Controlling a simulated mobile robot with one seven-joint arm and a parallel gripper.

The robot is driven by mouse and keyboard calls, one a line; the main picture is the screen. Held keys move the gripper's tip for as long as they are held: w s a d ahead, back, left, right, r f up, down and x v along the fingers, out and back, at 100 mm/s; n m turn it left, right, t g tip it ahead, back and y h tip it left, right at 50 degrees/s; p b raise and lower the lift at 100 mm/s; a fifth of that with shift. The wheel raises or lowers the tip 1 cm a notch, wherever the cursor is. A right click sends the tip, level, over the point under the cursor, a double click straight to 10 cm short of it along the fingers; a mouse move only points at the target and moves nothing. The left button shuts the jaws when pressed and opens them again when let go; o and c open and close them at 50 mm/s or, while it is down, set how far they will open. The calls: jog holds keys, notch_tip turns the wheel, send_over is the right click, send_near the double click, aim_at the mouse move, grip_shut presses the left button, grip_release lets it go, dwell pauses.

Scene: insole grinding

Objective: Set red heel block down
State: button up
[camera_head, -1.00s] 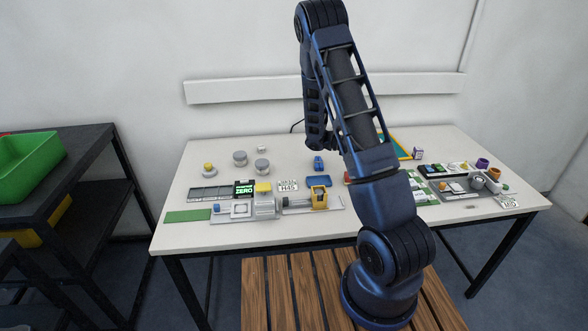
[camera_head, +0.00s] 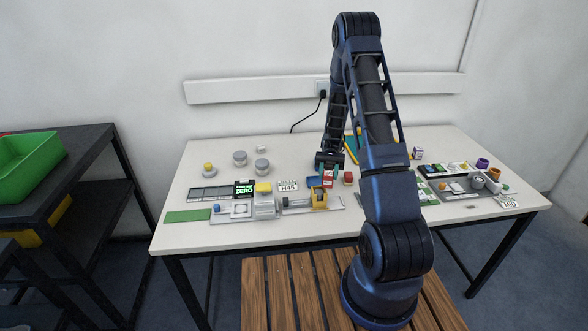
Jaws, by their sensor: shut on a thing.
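My gripper (camera_head: 329,166) hangs over the middle of the table, pointing down. It is shut on a small red block with a pale face (camera_head: 328,178), which shows just below the fingers. This held block appears just right of the blue tray (camera_head: 313,183) and behind the yellow part of the fixture (camera_head: 319,198). I cannot tell whether it touches anything below. A second red block (camera_head: 348,178) stands on the table just to the right of the held one, with a small gap between them.
The grey fixture with a yellow-topped block (camera_head: 264,188) lies along the front edge, by the ZERO display (camera_head: 244,188) and H45 label (camera_head: 288,187). Grey round weights (camera_head: 262,166) stand at the back left. A parts tray (camera_head: 455,187) sits right. My arm hides some of the table.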

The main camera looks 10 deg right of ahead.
jog(key=w+a+r+m+t+y, duration=0.4)
jog(key=w+a+m+t+y, duration=0.1)
jog(key=a+m+t+y, duration=0.15)
jog(key=w+a+r+m+t+y, duration=0.3)
jog(key=w+a+m+t+y, duration=0.25)
jog(key=a+t, duration=0.2)
jog(key=w+d+r+m+t+h, duration=0.45)
jog(key=w+r+m+t, duration=0.7)
jog(key=w+t, duration=0.4)
jog(key=shift+t, duration=0.25)
jog(key=f, duration=2.5)
jog(key=shift+s+d+f, duration=0.2)
jog(key=shift+s+d, duration=0.05)
jog(key=shift+d, duration=0.15)
jog(key=shift+f, duration=0.6)
jog(key=o, duration=1)
